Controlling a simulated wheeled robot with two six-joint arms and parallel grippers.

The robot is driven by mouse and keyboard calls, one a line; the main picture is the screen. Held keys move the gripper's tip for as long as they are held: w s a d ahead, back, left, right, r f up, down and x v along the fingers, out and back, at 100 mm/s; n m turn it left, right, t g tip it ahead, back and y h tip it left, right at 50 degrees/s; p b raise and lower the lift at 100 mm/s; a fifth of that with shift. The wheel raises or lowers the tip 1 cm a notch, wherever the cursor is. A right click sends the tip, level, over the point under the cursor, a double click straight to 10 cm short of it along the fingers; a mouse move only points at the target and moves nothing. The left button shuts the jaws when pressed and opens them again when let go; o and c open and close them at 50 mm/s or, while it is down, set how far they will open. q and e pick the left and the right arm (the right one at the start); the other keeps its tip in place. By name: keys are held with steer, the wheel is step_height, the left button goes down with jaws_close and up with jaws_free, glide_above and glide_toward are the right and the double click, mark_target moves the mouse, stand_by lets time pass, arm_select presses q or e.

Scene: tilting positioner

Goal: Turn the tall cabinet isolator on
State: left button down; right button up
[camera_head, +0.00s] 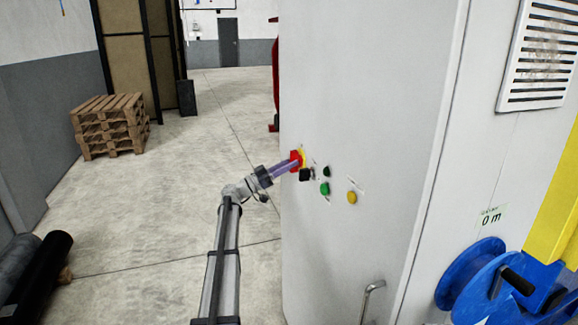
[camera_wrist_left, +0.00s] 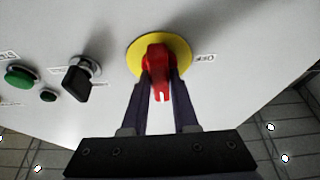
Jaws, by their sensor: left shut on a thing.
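The tall cabinet (camera_head: 365,110) is a pale grey panel in the middle of the head view. Its isolator is a red handle (camera_wrist_left: 158,68) on a round yellow plate (camera_wrist_left: 136,52), with an "OFF" label to the right in the left wrist view. My left gripper (camera_head: 290,164) reaches the isolator from the left. In the left wrist view its two purple fingers (camera_wrist_left: 160,95) are shut on the red handle, one on each side. The handle's tip shows between the fingers. My right gripper is in neither view.
A black selector knob (camera_wrist_left: 78,86) and a green button (camera_wrist_left: 20,77) sit beside the isolator. A yellow button (camera_head: 352,197) is further right. A metal door handle (camera_head: 372,290) sticks out below. A blue reel (camera_head: 470,275) stands at the right.

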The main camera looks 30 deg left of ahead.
arm_select(q)
steer(key=shift+m, duration=0.3)
steer(key=c, duration=0.7)
jaws_free()
steer(key=b+v, duration=0.3)
steer(key=v, duration=0.4)
steer(key=shift+s+a+f, duration=0.2)
steer(key=shift+s+a, duration=0.05)
